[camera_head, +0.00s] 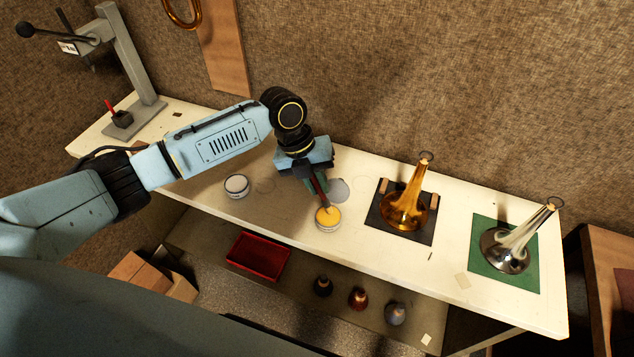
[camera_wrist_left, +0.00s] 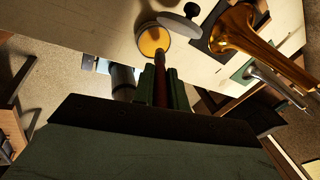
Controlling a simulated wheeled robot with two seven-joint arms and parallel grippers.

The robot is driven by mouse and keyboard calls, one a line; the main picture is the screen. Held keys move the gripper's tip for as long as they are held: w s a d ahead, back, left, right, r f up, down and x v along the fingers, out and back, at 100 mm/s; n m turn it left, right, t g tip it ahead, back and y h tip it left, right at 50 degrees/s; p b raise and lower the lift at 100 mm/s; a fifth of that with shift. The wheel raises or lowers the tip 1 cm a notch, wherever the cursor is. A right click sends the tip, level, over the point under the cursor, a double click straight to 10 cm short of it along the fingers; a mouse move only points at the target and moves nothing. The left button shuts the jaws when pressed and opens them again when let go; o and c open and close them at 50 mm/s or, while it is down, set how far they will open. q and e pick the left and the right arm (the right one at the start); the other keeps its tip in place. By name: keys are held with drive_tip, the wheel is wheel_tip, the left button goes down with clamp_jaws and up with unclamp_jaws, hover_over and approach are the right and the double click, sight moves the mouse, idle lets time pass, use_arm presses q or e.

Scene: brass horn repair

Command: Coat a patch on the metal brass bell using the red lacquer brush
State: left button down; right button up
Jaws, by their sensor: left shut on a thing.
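My left gripper (camera_head: 316,183) is shut on the brush, a dark red handle (camera_head: 321,197) pointing down. The brush also shows between the green fingers in the left wrist view (camera_wrist_left: 160,84). Its lower end is at the open tin of yellow lacquer (camera_head: 327,224); I cannot tell how deep it reaches. The tin also shows in the wrist view (camera_wrist_left: 153,38). The brass bell (camera_head: 405,212) stands on a dark mat (camera_head: 425,236), right of the gripper and apart from it. It also shows in the wrist view (camera_wrist_left: 238,27). My right gripper is not in view.
A silver bell (camera_head: 504,253) stands on a green mat (camera_head: 532,279) at the right. A grey lid (camera_head: 341,190) lies behind the lacquer tin. A pale tin (camera_head: 237,184) is to the left. A press (camera_head: 135,62) stands at the far left. A red tray (camera_head: 257,257) is on the lower shelf.

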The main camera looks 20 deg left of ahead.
sight(316, 184)
use_arm(q)
drive_tip(key=shift+r+p, duration=1.8)
drive_tip(key=shift+r, duration=0.65)
drive_tip(key=shift+f, duration=0.1)
